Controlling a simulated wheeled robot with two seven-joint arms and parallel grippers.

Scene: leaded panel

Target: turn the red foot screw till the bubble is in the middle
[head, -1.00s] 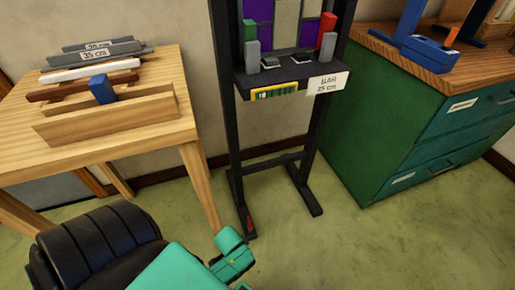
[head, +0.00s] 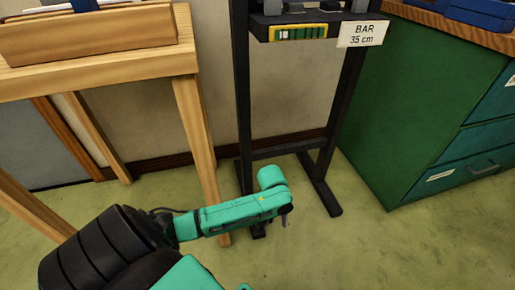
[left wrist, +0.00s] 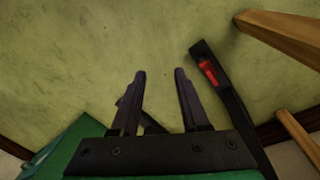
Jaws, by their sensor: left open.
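The red foot screw (left wrist: 208,72) sits on a black foot (left wrist: 233,105) of the stand in the left wrist view, right of my left gripper (left wrist: 160,74). The gripper is open and empty, its fingers apart over bare floor and not touching the screw. In the head view my left gripper (head: 286,213) is low before the stand (head: 243,100), and my arm hides the screw. The yellow level (head: 299,33) with its green vial is on the stand's shelf front. A pale patch, apparently the bubble, lies left of the vial's middle. My right gripper is not in view.
A wooden table (head: 100,65) with legs stands left of the stand, one leg close to my left arm. A green cabinet (head: 415,110) stands to the right. A label (head: 362,33) reads "BAR 35 cm". Green floor in front is clear.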

